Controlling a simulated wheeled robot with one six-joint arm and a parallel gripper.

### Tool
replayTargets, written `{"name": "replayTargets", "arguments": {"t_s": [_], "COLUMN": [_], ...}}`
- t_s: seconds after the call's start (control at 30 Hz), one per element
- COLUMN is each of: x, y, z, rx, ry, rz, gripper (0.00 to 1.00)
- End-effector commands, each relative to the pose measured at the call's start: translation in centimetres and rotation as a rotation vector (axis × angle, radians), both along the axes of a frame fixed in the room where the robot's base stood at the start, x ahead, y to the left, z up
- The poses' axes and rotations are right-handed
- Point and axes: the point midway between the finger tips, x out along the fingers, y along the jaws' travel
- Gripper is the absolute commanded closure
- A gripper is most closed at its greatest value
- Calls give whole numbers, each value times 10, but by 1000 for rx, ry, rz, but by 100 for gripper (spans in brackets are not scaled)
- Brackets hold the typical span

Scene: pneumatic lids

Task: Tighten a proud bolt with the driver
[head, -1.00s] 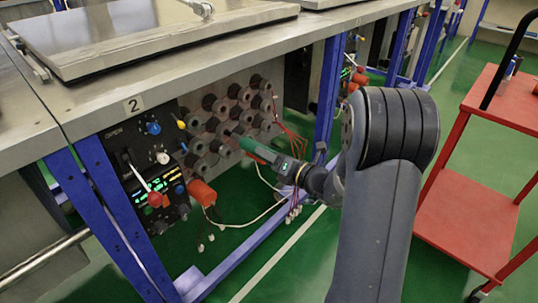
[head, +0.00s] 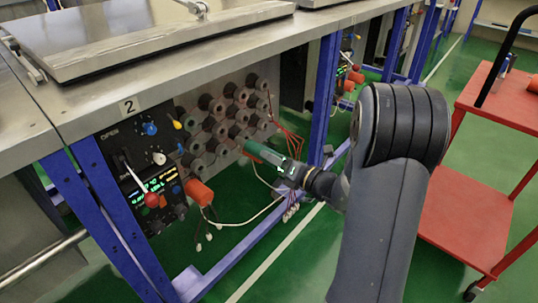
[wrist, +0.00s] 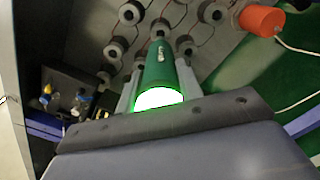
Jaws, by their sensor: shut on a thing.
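The green driver (head: 262,152) is held by my gripper (head: 291,170), its far end pointing left at the panel of round fittings under the bench. In the wrist view the driver (wrist: 160,68) lies between the two grey fingers of my gripper (wrist: 158,78), which is shut on it. A bright green-white glow shows at its near end. Its front end lies before the fittings; I cannot tell whether it touches one. No proud bolt can be picked out; the round fittings (head: 240,92) are small and partly hidden by the driver.
A black control box (head: 140,170) with knobs and an orange cylinder (head: 199,192) sit left of the driver. Blue bench legs (head: 325,90) and loose wires (head: 262,212) are close by. A red cart (head: 455,215) stands at right. Green floor lies between.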

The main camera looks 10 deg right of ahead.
Motion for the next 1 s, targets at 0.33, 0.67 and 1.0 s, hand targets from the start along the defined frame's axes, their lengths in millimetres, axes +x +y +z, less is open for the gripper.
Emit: {"name": "replayTargets", "arguments": {"t_s": [0.33,0.67,1.0], "x": [-19,-30,-28], "y": [-14,-22,-19], "z": [2,1,0], "rx": [1,2,2], "ry": [-2,-2,-2], "rz": [-2,0,-9], "gripper": [100,100,100]}}
